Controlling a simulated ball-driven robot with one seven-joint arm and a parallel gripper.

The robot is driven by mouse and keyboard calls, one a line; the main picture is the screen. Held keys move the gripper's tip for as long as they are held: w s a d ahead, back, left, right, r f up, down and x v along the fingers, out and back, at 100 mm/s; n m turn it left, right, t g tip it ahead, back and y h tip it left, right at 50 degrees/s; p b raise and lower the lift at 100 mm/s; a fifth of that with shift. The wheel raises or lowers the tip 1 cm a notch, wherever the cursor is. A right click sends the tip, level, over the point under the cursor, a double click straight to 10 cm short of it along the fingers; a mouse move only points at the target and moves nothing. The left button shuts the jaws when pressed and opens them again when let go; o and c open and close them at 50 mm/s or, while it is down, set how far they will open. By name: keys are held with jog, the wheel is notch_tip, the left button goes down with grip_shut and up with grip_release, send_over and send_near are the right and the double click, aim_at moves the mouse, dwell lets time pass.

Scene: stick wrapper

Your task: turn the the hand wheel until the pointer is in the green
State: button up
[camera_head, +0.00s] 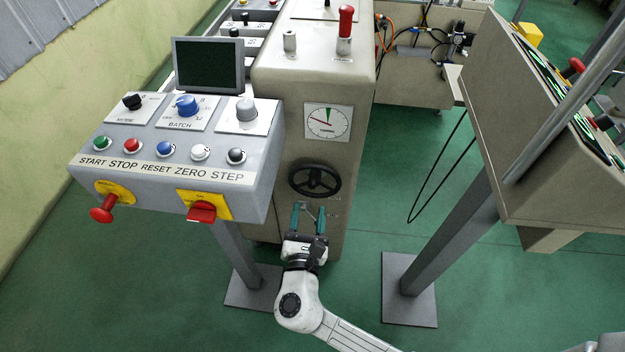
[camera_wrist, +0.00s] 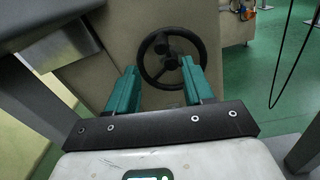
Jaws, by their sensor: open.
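The black hand wheel (camera_head: 315,181) is on the front of the beige machine cabinet, below a square gauge. The gauge (camera_head: 327,122) has a white dial with a green sector at the top and a red pointer aimed to the left, outside the green. My gripper (camera_head: 308,208) is open and empty, just below and in front of the wheel, apart from it as far as I can tell. In the wrist view the wheel (camera_wrist: 172,56) shows beyond and between the teal fingers (camera_wrist: 160,80), with a knob on its upper left. The gauge is out of the wrist view.
A control panel (camera_head: 180,150) with buttons and red knobs juts out at the left on a grey post. A second slanted panel (camera_head: 545,130) stands on a post at the right. A loose black cable (camera_head: 437,170) hangs between.

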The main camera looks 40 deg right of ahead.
aim_at(312, 188)
jog(key=x, duration=1)
jog(key=shift+s+d, duration=0.1)
grip_shut()
dwell(0.4)
